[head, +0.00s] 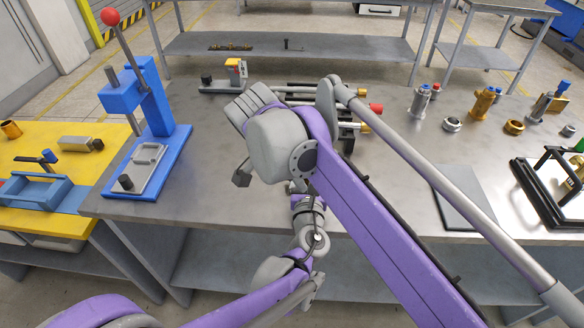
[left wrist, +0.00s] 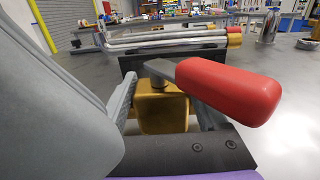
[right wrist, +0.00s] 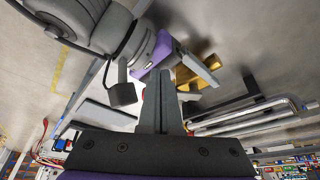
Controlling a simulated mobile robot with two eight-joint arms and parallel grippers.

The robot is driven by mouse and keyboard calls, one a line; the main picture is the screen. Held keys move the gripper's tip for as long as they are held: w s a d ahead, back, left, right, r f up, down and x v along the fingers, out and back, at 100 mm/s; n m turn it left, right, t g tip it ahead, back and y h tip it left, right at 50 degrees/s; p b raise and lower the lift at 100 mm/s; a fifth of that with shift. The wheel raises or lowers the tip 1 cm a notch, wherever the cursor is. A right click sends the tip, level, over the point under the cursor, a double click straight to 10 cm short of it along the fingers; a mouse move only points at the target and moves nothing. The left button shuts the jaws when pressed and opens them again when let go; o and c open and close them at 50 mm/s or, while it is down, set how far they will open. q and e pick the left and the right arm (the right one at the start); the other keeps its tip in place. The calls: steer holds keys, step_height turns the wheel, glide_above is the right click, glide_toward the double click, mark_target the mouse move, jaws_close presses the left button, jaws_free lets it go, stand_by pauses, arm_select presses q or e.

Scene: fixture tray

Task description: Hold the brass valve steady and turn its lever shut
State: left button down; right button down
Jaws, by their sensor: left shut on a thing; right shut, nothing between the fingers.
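The brass valve (left wrist: 162,112) is seen close up in the left wrist view, upright, with its red lever (left wrist: 235,92) on top pointing right and toward the camera. My left gripper (left wrist: 166,116) is shut on the valve's body, one finger on each side. My right gripper (right wrist: 161,98) is shut and empty in the right wrist view. In the head view my arms hide the valve and both sets of fingertips.
A blue press (head: 150,90) stands left on the grey bench. Metal rods (head: 290,86) with coloured ends lie behind my arms. Brass and steel fittings (head: 482,100), a grey plate (head: 465,195) and a black frame (head: 545,185) are at right. Bench between press and arms is clear.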

steer(key=w+d, duration=0.1)
steer(key=w+d+f, duration=0.1)
steer(key=d, duration=0.1)
steer(key=shift+w+d+f, duration=0.15)
steer(key=shift+w+d, duration=0.15)
steer(key=shift+w, duration=0.1)
